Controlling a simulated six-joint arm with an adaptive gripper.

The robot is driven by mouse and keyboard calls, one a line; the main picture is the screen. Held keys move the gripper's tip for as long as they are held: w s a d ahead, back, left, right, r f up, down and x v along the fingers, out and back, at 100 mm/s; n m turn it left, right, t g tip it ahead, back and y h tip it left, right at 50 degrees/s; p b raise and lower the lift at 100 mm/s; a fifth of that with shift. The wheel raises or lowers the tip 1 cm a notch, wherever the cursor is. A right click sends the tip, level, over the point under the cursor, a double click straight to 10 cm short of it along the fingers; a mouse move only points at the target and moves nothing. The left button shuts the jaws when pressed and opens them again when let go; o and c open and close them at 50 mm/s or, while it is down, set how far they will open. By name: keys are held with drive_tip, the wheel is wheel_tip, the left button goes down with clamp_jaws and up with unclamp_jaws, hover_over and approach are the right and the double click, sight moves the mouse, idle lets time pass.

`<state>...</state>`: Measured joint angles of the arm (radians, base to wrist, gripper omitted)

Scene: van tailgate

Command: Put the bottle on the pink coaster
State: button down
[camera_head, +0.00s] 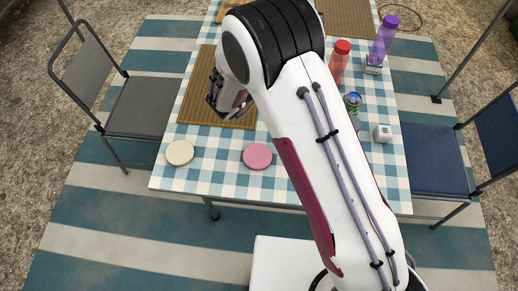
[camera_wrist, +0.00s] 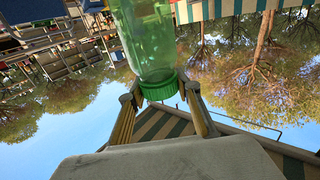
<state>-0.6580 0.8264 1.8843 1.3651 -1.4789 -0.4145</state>
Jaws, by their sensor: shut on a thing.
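A green see-through bottle (camera_wrist: 146,35) with a green cap shows in the wrist view. My gripper (camera_wrist: 162,92) is shut on it at the cap end, with one finger on each side. The wrist picture is upside down, so the bottle hangs cap up; its lower end is cut off by the frame. In the head view I see only part of my gripper (camera_head: 214,90), over the brown mat, and the bottle is hidden behind my arm. The pink coaster (camera_head: 257,156) lies bare near the table's front edge, nearer the camera and to the right of my gripper.
A cream coaster (camera_head: 180,153) lies left of the pink one. The checked table (camera_head: 215,165) is clear between the coasters. Chairs flank it.

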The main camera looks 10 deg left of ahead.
drive_tip(key=s+a+n+t+y, duration=0.15)
drive_tip(key=s+a, duration=0.25)
drive_tip(key=a, duration=0.4)
drive_tip(key=s+a+r+m+g+h, duration=0.1)
drive_tip(key=s, duration=1.4)
drive_tip(key=shift+s+a+r, duration=0.15)
drive_tip(key=shift+a+r, duration=0.1)
drive_tip(key=shift+a, duration=0.1)
drive_tip(key=shift+g+h, duration=0.25)
drive_tip(key=shift+f, duration=2.9)
drive_tip(key=shift+f, duration=2.25)
